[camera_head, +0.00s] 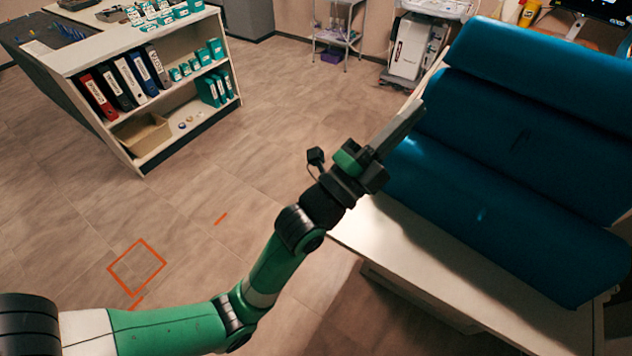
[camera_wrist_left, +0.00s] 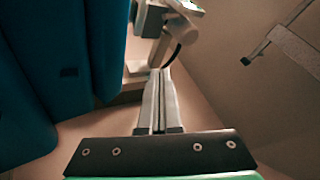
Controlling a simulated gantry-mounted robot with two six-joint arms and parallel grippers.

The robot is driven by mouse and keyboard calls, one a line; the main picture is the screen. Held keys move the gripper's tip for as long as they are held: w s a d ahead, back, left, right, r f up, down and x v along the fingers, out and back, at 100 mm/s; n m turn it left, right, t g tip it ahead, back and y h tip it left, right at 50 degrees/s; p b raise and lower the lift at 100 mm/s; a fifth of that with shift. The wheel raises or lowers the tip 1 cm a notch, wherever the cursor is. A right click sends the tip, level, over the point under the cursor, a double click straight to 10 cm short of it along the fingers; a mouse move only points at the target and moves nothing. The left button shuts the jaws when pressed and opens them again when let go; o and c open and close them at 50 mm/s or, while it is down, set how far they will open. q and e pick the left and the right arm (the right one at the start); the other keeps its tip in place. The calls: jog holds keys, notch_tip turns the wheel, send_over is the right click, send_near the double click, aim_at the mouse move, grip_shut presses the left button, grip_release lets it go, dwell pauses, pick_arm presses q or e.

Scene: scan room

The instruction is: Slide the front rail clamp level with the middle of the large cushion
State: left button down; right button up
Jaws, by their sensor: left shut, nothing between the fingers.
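My left gripper (camera_head: 418,106) reaches in over the near left edge of the blue padded couch, its long grey fingers shut and empty. In the left wrist view the closed fingers (camera_wrist_left: 160,76) lie side by side, with the blue cushions (camera_wrist_left: 60,55) to their left. The couch has a broad middle cushion (camera_head: 500,130), a front cushion (camera_head: 500,225) and a back cushion (camera_head: 550,65). I cannot make out a rail clamp in either view. My arm and gripper hide part of the couch's left side. My right gripper is out of view.
The pale couch base (camera_head: 400,250) juts out below the front cushion. A white machine (camera_head: 408,48) and a small trolley (camera_head: 338,35) stand behind. A shelf unit with binders (camera_head: 125,82) stands at the left. The floor between is clear, with an orange square (camera_head: 137,266) marked on it.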

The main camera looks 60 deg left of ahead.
pick_arm(q)
jog(key=s+a+f+g+y+p, duration=0.1)
jog(key=s+a+f+g+p, duration=0.15)
jog(key=f, duration=0.65)
jog(key=s+a+f+g+y+p, duration=0.1)
jog(key=s+a+f+g, duration=0.2)
jog(key=f, duration=0.7)
jog(key=s+a+f+g+y+p, duration=0.1)
jog(key=s+a+f+g, duration=0.15)
jog(key=f, duration=0.65)
jog(key=s+a+f+n+g+p, duration=0.1)
jog(key=s+a+f+g+p, duration=0.15)
jog(key=s+f, duration=0.75)
jog(key=r+b+x, duration=0.1)
jog(key=b+x, duration=0.3)
jog(key=x, duration=0.8)
jog(key=shift+w+a+r+g+y, duration=0.3)
jog(key=shift+w+a+g+y, duration=0.05)
jog(key=shift+w+y, duration=0.05)
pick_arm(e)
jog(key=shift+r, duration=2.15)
